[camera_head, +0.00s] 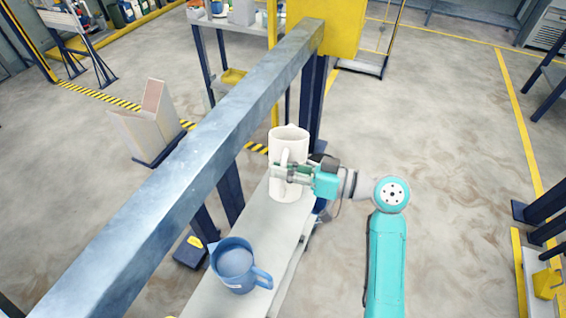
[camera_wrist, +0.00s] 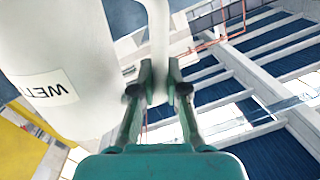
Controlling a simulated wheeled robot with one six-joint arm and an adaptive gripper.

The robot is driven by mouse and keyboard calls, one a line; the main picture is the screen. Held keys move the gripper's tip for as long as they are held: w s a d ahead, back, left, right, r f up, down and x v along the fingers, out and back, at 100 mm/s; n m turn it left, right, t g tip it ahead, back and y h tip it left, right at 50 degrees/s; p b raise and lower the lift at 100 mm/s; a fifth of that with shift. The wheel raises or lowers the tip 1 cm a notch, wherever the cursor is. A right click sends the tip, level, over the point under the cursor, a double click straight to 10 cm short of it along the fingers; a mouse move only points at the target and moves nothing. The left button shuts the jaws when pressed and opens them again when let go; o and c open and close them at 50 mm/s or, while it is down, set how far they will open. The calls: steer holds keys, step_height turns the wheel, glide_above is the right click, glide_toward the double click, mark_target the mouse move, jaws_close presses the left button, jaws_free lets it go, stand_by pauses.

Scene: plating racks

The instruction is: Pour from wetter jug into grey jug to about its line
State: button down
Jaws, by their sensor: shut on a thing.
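The wetter jug (camera_head: 290,145) is a tall white jug, upright, over the far part of the narrow bench. In the wrist view the jug (camera_wrist: 75,45) fills the left side, with a partly visible label reading "WETT". My gripper (camera_head: 284,172) is shut on its handle, and the wrist view shows the fingers (camera_wrist: 160,85) on either side of the handle. I cannot tell whether the jug's base touches the bench. A blue jug (camera_head: 229,274), the only other jug in view, stands nearer on the bench, handle to the right. Its inside looks pale blue; no level line is readable.
The pale narrow bench (camera_head: 262,245) carries both jugs, with bare room between them. A thick grey beam (camera_head: 190,150) runs diagonally along its left side, above bench height. A yellow block (camera_head: 338,25) sits at its far end.

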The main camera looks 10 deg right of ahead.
steer(key=shift+f+m, duration=0.3)
steer(key=shift+f, duration=0.4)
steer(key=shift+f+m, duration=0.15)
steer(key=shift+m, duration=0.25)
steer(key=shift+w, duration=0.1)
stand_by(0.5)
steer(key=shift+d+m, duration=0.1)
steer(key=shift+m, duration=0.2)
stand_by(0.6)
steer(key=shift+w+g, duration=0.1)
steer(key=shift+g, duration=0.2)
